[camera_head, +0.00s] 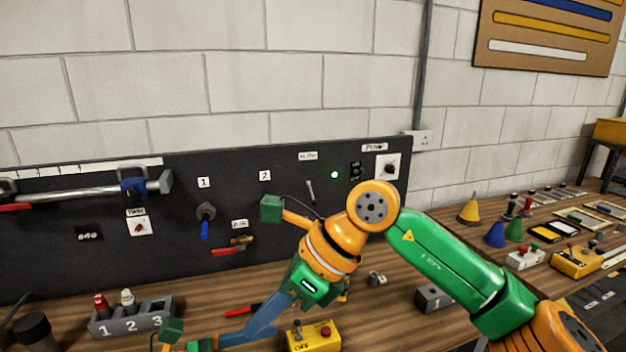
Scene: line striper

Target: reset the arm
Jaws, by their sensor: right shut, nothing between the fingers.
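My right arm comes in from the lower right, bends at an orange joint and reaches down to the left. Its gripper (258,327) has a green body and blue fingers, shut and empty, in front of the bench top. My left gripper (234,338) shows only in part at the bottom edge. Its green parts and a bit of blue finger are visible; its opening cannot be made out. The two grippers' blue fingers overlap or lie close together in the picture. I cannot tell whether they touch.
A grey numbered holder (130,317) is at left. A black tool panel (60,240) stands behind.

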